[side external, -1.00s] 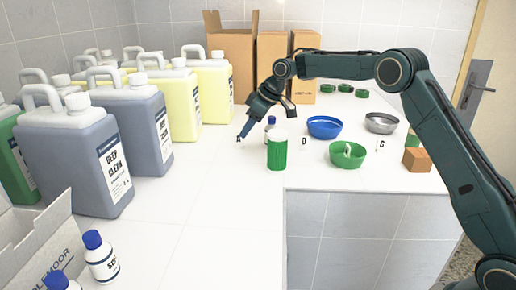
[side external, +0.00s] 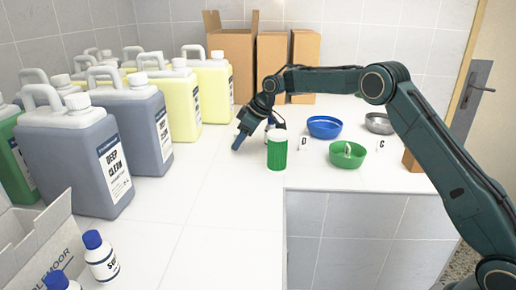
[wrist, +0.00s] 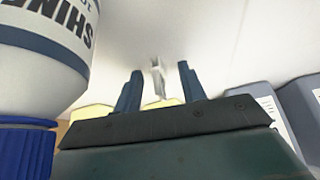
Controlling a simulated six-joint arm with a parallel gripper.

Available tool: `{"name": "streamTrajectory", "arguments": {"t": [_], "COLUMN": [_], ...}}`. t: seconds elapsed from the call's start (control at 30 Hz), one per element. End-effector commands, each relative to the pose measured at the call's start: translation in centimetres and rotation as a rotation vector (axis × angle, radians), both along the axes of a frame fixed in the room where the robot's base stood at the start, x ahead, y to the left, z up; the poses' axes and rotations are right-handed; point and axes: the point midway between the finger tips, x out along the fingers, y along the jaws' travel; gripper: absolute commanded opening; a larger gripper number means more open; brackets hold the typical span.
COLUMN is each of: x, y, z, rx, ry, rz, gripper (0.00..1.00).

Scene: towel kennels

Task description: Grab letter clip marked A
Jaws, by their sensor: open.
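My gripper (side external: 239,145) is low over the white counter, left of the green-and-white canister, with its fingers pointing down. In the wrist view its two blue fingers (wrist: 160,70) stand apart and open. A small pale clip-like thing (wrist: 157,80) shows between them against the white surface. I cannot read a letter on it, and it does not show in the side view. Two small cards show in the side view, one marked D (side external: 303,144) and one marked C (side external: 381,145). No A is readable.
A green-and-white canister (side external: 277,150) and a bottle labelled SHINE (wrist: 45,45) are close to my gripper. Large jugs (side external: 125,150) line the left. A blue bowl (side external: 324,127) and a green bowl (side external: 347,155) stand right.

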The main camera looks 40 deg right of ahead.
Motion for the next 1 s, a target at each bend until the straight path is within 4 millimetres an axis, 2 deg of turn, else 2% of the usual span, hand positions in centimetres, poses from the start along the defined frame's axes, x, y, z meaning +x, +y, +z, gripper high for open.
{"name": "streamTrajectory", "arguments": {"t": [0.27, 0.47, 0.83, 1.0], "x": [-0.02, -0.03, -0.01, 0.00], "y": [-0.01, -0.02, -0.02, -0.03], "z": [0.01, 0.02, 0.10, 0.83], "rx": [0.000, -0.001, 0.000, 0.000], "ry": [0.000, 0.001, 0.000, 0.000], "rz": [0.000, 0.000, 0.000, 0.000], "gripper": [0.41, 0.01, 0.00, 0.00]}}
